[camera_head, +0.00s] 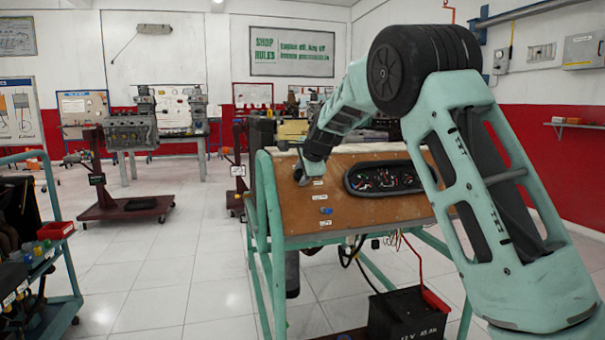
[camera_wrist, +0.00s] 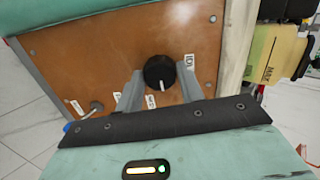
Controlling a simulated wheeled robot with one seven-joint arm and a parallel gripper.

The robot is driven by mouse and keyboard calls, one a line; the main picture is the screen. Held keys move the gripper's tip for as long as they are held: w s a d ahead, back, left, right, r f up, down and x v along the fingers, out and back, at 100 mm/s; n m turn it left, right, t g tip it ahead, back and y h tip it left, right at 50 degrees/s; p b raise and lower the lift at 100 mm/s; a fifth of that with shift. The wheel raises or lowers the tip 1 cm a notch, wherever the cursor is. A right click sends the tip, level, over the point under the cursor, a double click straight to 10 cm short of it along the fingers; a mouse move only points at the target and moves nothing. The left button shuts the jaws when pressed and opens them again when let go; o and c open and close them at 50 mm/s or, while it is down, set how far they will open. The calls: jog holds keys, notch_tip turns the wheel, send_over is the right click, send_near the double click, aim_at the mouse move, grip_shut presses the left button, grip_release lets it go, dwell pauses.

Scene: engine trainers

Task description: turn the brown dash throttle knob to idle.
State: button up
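The throttle knob (camera_wrist: 159,72) is round and looks black rather than brown, with a white pointer line. It sits on the brown dash panel (camera_wrist: 105,62), which also shows in the head view (camera_head: 350,211). In the wrist view the pointer aims down, toward a partly hidden label (camera_wrist: 150,101). The label beginning "ID" (camera_wrist: 188,61) is to the knob's right. My gripper (camera_wrist: 160,70) is open, its fingertips on either side of the knob with slim gaps; contact is unclear. In the head view my gripper (camera_head: 303,177) is at the panel's upper left and hides the knob.
A blue knob (camera_head: 326,210) sits lower on the panel. A metal toggle (camera_wrist: 96,107) shows in the wrist view. The gauge cluster (camera_head: 384,178) is to the right. A green frame (camera_head: 267,215) carries the panel, with a battery (camera_head: 405,314) below. Open floor lies to the left.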

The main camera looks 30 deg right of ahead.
jog(key=shift+r+n, duration=0.1)
jog(key=shift+n, duration=0.2)
jog(key=n+p, duration=0.2)
jog(key=n, duration=0.1)
jog(key=shift+n, duration=0.3)
jog(key=n+p, duration=0.2)
jog(key=n, duration=0.2)
jog(key=shift+n+g, duration=0.3)
jog(key=shift+g, duration=0.1)
jog(key=n+p, duration=0.1)
jog(key=n, duration=0.3)
jog(key=shift+n+h+p, duration=0.4)
jog(key=shift+n+p, duration=0.3)
jog(key=shift+n, duration=1.1)
jog(key=o, duration=1)
